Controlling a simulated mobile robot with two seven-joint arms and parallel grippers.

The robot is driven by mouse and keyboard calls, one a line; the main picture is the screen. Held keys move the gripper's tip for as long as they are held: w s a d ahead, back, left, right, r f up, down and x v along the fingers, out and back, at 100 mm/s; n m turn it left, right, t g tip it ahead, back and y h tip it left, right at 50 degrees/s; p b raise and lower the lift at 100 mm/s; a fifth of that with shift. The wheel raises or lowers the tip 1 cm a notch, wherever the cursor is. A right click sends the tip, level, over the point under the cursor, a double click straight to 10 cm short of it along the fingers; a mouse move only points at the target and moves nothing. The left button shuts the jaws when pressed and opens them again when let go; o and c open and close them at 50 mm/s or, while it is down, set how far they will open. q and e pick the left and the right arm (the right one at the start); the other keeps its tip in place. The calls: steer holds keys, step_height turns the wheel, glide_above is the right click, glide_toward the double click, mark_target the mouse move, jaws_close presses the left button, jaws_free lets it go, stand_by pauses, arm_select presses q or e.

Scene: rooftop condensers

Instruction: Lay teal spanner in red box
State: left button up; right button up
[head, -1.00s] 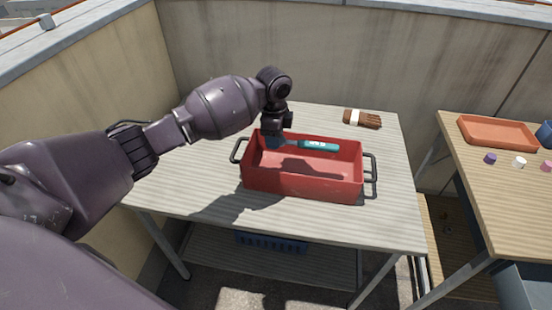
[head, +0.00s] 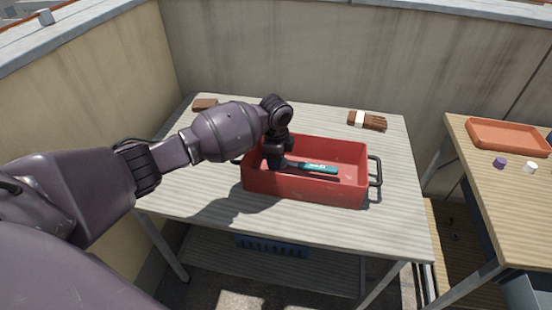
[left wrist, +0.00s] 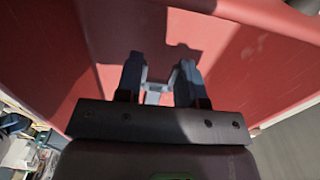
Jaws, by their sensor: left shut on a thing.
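The teal spanner (head: 320,168) is inside the red box (head: 300,190), below the rim level, its teal handle pointing right. My left gripper (head: 275,163) reaches down into the left part of the box and is shut on the grey end of the spanner. In the left wrist view the fingers (left wrist: 160,82) have a grey piece of the spanner (left wrist: 155,92) between them, with the red box floor (left wrist: 215,45) beyond. A dark shadow lies just under the handle; I cannot tell whether the spanner touches the floor. My right gripper is out of view.
The box stands on a grey slatted table (head: 200,190). A brush (head: 367,120) lies at the back right and a brown block (head: 205,104) at the back left. A second table on the right holds an orange tray (head: 508,136) and small pieces. A blue crate (head: 270,246) sits below.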

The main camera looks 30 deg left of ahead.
arm_select(q)
steer(key=shift+f, duration=0.4)
steer(key=shift+f, duration=0.2)
steer(key=o, duration=1)
step_height(320, 180, up, 13)
steer(key=p, duration=0.2)
steer(key=shift+r+p, duration=0.1)
steer(key=shift+p, duration=0.3)
